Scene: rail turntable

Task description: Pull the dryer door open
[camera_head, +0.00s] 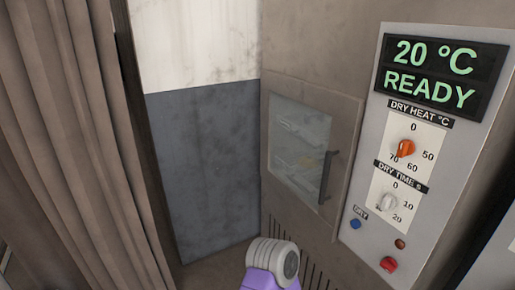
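The dryer door (345,120) is a beige panel in the wall at the middle right, with a scratched glass window (300,145). It looks shut, flush with the surrounding wall. A dark vertical bar handle (327,177) stands on its right side. Some pale shapes show dimly behind the glass, too unclear to name. Nothing touches the handle. Neither of my grippers is in view.
Right of the door is a control panel (352,222) with a display (441,74) reading 20 °C READY, an orange knob (406,148), a white knob (388,202) and buttons. A brown curtain (70,140) hangs at left. A grey-and-white wall (205,170) borders the door's left.

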